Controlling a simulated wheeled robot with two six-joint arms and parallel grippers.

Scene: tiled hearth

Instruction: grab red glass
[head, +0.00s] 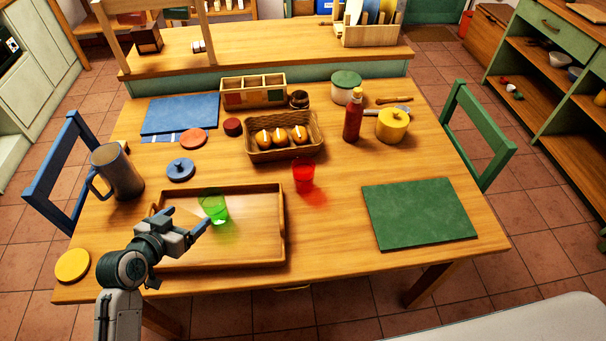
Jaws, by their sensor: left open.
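A red glass (304,175), see-through, stands upright on the wooden table just right of the wooden tray (262,250). A green glass (215,206) stands in the tray, toward its back left. My left gripper (188,219) is over the left part of the tray, open and empty. Its fingers point toward the green glass, close to it; I cannot tell whether they touch. The red glass is apart from my left gripper, farther right and farther back. My right gripper is not in view.
A green mat (418,212) lies at the right. A grey mug (118,172) stands at the left. Bare table lies between red glass and mat.

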